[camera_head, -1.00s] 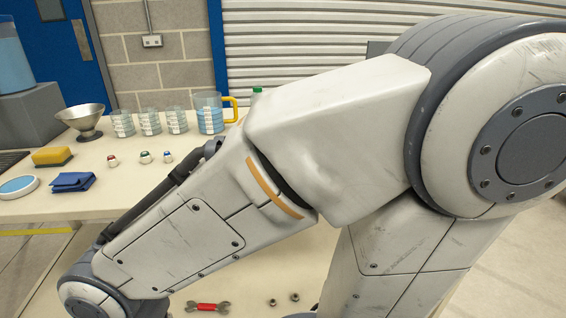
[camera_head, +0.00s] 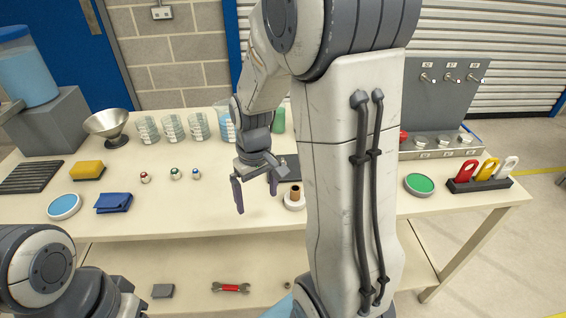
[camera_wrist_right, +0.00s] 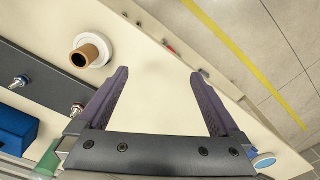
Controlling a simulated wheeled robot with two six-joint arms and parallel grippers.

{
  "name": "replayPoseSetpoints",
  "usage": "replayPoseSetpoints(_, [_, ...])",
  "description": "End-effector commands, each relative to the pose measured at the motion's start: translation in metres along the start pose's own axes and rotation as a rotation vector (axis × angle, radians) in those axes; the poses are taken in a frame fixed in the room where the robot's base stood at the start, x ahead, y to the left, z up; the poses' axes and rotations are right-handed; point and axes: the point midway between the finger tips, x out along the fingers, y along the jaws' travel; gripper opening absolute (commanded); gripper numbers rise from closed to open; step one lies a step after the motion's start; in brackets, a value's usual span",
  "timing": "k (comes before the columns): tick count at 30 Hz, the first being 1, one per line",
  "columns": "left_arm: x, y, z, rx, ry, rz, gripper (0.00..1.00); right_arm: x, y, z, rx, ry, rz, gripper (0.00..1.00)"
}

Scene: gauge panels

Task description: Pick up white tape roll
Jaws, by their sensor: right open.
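The white tape roll (camera_head: 293,203) is a white ring with a brown core standing up from it. It sits on the bench just left of my right arm in the head view, which partly hides that area. In the right wrist view the roll (camera_wrist_right: 80,61) is at the upper left, outside the left finger. My right gripper (camera_head: 256,203) is open and empty, pointing down above the bench, left of the roll in the head view. Its two dark purple fingers (camera_wrist_right: 159,73) show bare bench between them. My left gripper is out of view.
A dark panel (camera_head: 293,168) lies behind the roll. Several beakers (camera_head: 172,128) and a metal funnel (camera_head: 106,122) stand at the back. Small knobs (camera_head: 174,174), a blue cloth (camera_head: 113,203) and a yellow sponge (camera_head: 88,170) lie left. The bench front is clear near the gripper.

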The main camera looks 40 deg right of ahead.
Motion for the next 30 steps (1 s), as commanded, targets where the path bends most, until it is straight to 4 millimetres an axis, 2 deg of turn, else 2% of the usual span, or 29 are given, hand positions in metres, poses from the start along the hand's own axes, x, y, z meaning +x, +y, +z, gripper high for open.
replayPoseSetpoints(1, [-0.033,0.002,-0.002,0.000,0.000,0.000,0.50,-0.025,0.027,-0.002,0.061,-0.008,0.002,1.00])
replayPoseSetpoints(3, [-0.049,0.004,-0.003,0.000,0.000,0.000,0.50,-0.033,0.056,-0.003,0.119,-0.011,0.007,1.00])
replayPoseSetpoints(6, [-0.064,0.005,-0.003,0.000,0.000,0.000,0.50,-0.040,0.088,-0.001,0.180,-0.015,0.011,1.00])
replayPoseSetpoints(9, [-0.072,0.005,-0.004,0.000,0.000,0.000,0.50,-0.042,0.108,0.002,0.215,-0.016,0.013,1.00])
replayPoseSetpoints(14, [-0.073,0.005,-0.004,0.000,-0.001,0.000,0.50,-0.027,0.117,0.005,0.232,-0.021,0.013,1.00])
replayPoseSetpoints(19, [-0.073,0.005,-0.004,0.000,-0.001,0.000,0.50,0.001,0.116,0.005,0.231,-0.020,0.013,1.00])
replayPoseSetpoints(26, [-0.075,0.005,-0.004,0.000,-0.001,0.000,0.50,0.018,0.115,0.005,0.230,-0.018,0.014,1.00])
replayPoseSetpoints(30, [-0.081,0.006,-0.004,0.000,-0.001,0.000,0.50,0.036,0.112,0.005,0.229,-0.021,0.012,1.00])
